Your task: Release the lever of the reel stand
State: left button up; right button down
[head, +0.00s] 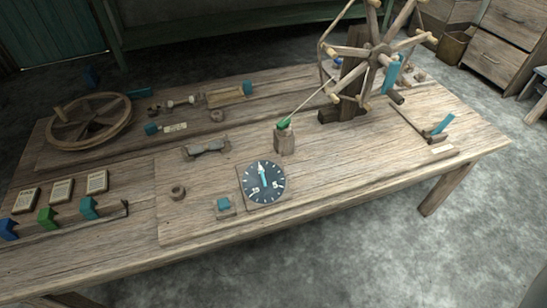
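The reel stand (345,85) stands at the back right of the wooden table, with a spoked wooden reel (375,50) on a dark upright. A teal piece (391,76) sits on or in front of the reel's right side. A tilted teal handle (442,123) is at the table's right, by a thin dark bar that runs back toward the stand's foot. I cannot tell for sure which teal piece is the stand's lever. A thread runs from the reel to a green-topped wooden post (284,139). Neither of my grippers shows.
A dial (263,184) with a white pointer lies at the table's front middle, beside a small teal block (224,205). A spoked hand wheel (90,119) is at the back left. Blue, green and teal levers and paper cards line the front left. The right front tabletop is clear.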

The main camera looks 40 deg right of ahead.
aim_at(450, 117)
jog(key=z, duration=2.35)
jog(key=i+l+z, duration=0.1)
jog(key=l, duration=0.3)
jog(key=i+l, duration=0.2)
jog(key=l, duration=0.15)
jog(key=i+l+z, duration=0.15)
jog(key=l, duration=0.2)
jog(key=i+l, duration=0.2)
jog(key=l, duration=0.15)
jog(key=i+l+z, duration=0.15)
jog(key=l, duration=0.2)
